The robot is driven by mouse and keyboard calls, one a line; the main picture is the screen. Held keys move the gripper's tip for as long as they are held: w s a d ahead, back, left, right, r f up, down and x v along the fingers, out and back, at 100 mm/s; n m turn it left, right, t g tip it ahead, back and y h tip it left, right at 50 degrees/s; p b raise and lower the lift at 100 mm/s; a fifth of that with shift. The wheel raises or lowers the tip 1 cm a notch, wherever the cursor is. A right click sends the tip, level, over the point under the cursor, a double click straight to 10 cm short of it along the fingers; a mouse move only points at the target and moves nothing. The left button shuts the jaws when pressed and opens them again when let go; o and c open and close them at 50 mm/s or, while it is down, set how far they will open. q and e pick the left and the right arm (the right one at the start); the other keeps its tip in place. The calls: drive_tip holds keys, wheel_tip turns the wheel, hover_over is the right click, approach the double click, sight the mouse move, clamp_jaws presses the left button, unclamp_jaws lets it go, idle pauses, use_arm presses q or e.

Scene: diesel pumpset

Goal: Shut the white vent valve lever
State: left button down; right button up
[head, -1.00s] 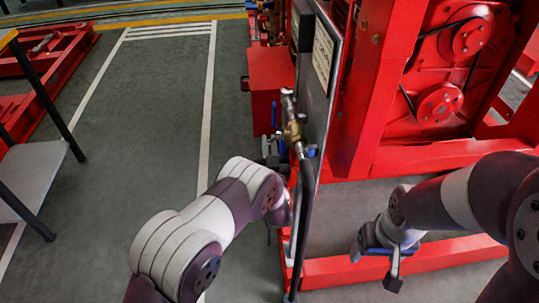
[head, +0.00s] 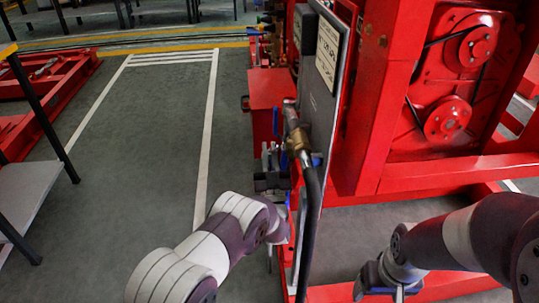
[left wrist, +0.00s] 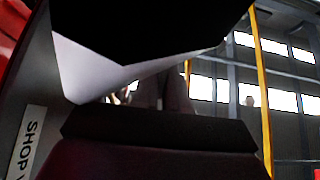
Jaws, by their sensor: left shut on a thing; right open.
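My left gripper (head: 271,162) is at the near edge of the upright grey panel (head: 320,100), just left of the brass fitting (head: 298,140) and black hose. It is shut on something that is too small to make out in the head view. In the left wrist view a white piece, apparently the vent valve lever (left wrist: 100,76), shows between black gripper parts; its full shape and angle are hidden. My right gripper (head: 388,290) is open and empty, low in the head view and partly cut off by the bottom edge.
The black hose (head: 312,225) hangs close beside my left gripper. The red pumpset frame (head: 372,110) stands to the right, with pulleys (head: 447,120). A grey bench (head: 25,200) is at the left. The floor between has free room.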

use_arm(q)
drive_tip(key=c, duration=1.2)
unclamp_jaws()
drive_tip(key=shift+c, duration=0.2)
drive_tip(key=p+v, duration=0.3)
drive_tip(key=v, duration=0.9)
drive_tip(key=shift+s, duration=0.35)
drive_tip(key=shift+d+f, duration=0.1)
drive_tip(key=shift+f, duration=0.05)
drive_tip(key=shift+c, duration=0.3)
